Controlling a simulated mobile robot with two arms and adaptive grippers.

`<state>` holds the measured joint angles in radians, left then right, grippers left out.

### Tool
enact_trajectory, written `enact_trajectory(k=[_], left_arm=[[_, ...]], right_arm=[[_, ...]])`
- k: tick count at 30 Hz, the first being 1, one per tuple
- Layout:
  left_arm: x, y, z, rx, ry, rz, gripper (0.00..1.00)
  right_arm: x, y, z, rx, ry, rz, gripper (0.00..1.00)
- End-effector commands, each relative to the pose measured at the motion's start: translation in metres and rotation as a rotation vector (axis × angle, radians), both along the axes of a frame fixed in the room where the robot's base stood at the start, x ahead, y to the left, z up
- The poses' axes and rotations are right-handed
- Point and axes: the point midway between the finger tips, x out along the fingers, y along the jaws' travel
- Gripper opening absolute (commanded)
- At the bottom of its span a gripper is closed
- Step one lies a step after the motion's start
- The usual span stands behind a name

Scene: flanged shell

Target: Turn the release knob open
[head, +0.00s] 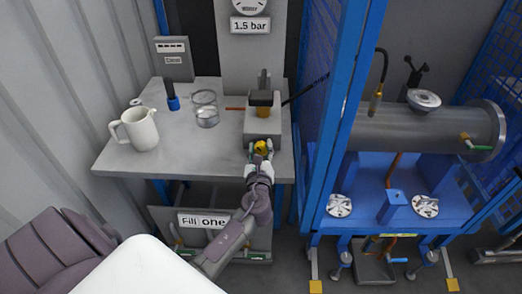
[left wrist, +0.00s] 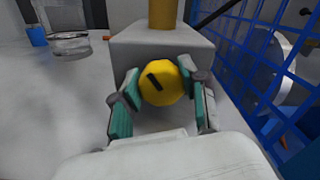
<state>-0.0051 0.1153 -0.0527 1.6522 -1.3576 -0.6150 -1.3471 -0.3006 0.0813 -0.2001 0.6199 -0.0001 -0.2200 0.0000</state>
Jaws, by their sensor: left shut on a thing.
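The release knob (left wrist: 160,84) is yellow and round with a dark slanted mark on its face. It sits on the front of a grey block (left wrist: 140,45) on the table. My left gripper (left wrist: 156,92) is shut on the knob, with one teal-padded finger on each side of it. In the head view the knob (head: 261,146) shows small at the block's front, partly covered by my left gripper (head: 261,150). The dark mark leans from upper left to lower right in the left wrist view. My right gripper is not in view.
A white jug (head: 141,129), a glass jar (head: 205,110) and a blue-and-black tool (head: 172,100) stand on the grey table (head: 190,155). A blue frame (head: 340,110) rises right of the table. Beyond it lies a grey flanged cylinder (head: 425,130). A "1.5 bar" label (head: 250,25) hangs above.

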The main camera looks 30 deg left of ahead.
Motion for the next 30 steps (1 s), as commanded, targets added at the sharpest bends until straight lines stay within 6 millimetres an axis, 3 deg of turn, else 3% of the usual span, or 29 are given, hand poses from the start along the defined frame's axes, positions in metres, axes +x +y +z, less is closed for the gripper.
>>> enact_trajectory(k=[14,15,18,30], left_arm=[[-0.0005,-0.0005,-0.0014,-0.014,-0.005,-0.001,0.09],[-0.0005,-0.0005,-0.0014,-0.014,-0.005,0.000,0.50],[-0.0004,-0.0004,-0.0012,-0.014,-0.005,0.000,0.67],[-0.0045,-0.0029,-0.0010,-0.013,-0.006,-0.001,0.69]], right_arm=[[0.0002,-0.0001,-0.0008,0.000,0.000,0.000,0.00],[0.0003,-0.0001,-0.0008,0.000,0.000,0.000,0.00],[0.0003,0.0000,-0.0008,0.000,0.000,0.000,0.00],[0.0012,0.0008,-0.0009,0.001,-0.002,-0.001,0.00]])
